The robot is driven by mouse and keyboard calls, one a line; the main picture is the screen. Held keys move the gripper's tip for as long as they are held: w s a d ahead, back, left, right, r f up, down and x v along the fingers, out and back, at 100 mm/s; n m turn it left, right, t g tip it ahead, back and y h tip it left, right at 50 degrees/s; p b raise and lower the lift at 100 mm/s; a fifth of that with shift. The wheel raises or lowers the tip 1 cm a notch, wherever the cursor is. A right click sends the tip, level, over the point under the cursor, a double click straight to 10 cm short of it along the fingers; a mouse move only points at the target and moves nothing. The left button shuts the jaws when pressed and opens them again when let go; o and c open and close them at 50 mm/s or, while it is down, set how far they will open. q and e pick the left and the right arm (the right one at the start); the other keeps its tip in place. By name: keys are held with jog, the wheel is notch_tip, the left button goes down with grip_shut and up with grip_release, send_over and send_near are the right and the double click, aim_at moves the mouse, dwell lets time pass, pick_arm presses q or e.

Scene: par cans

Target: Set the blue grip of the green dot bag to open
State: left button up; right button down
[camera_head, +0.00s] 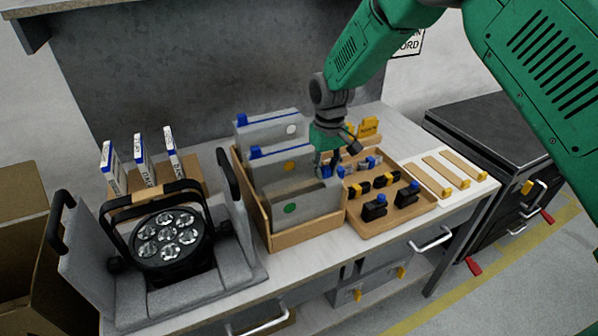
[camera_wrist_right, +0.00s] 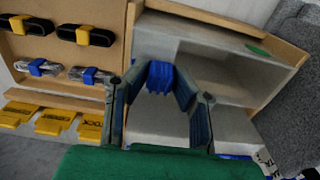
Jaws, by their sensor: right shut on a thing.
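The green dot bag (camera_head: 305,205) is a grey translucent bag with a green dot, standing upright at the front of a wooden box. My right gripper (camera_head: 326,172) is at its upper right corner and hides the blue grip in the head view. In the right wrist view, the blue grip (camera_wrist_right: 160,77) sits on the bag's edge (camera_wrist_right: 160,48) between the two fingers of my right gripper (camera_wrist_right: 160,88), which is shut on it. The green dot (camera_wrist_right: 258,51) shows at the right there. My left gripper is not in view.
Two more grey bags, with yellow (camera_head: 289,167) and white (camera_head: 291,130) dots, stand behind in the wooden box (camera_head: 305,238). A wooden tray (camera_head: 372,230) with black, blue and yellow items is to the right. A par can (camera_head: 170,238) sits in grey foam at left.

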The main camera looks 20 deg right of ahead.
aim_at(328, 167)
jog(key=shift+d, duration=0.6)
jog(key=shift+a, duration=0.2)
jog(key=c, duration=1.4)
grip_release()
jog(key=shift+a, duration=0.1)
jog(key=shift+o, duration=0.2)
jog(key=shift+r, duration=0.5)
notch_tip(328, 167, up, 11)
